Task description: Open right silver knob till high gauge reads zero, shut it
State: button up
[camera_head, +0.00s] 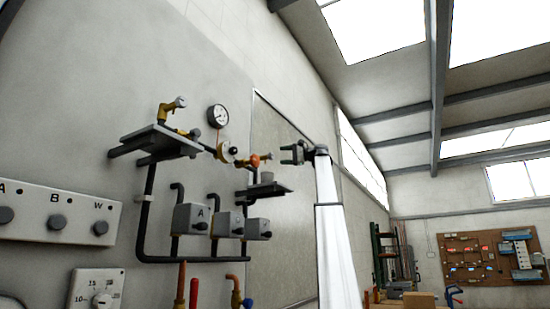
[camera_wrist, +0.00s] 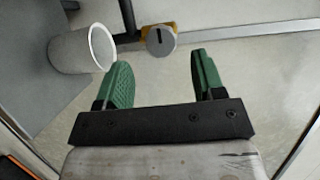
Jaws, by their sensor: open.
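A grey round knob with a dark slot (camera_wrist: 160,41) sits on a brass fitting in the wrist view, ahead of my gripper and between the lines of its fingers. My gripper (camera_wrist: 162,72) is open, its green-padded fingers apart with nothing between them. In the head view my gripper (camera_head: 287,154) is just right of the brass and orange fittings (camera_head: 255,160) on the pipe. There I cannot pick out the grey knob clearly. A round white gauge (camera_head: 218,116) stands above the fittings; its reading is too small to tell. Another silver knob (camera_head: 180,101) tops the left brass valve.
A pale cup (camera_wrist: 72,52) stands left of the knob in the wrist view, near the left finger. Dark shelves (camera_head: 160,141) and (camera_head: 268,190) jut from the wall. Grey boxes (camera_head: 192,218) with knobs hang below. The space right of my gripper looks clear.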

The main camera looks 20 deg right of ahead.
jog(key=shift+v, duration=1.2)
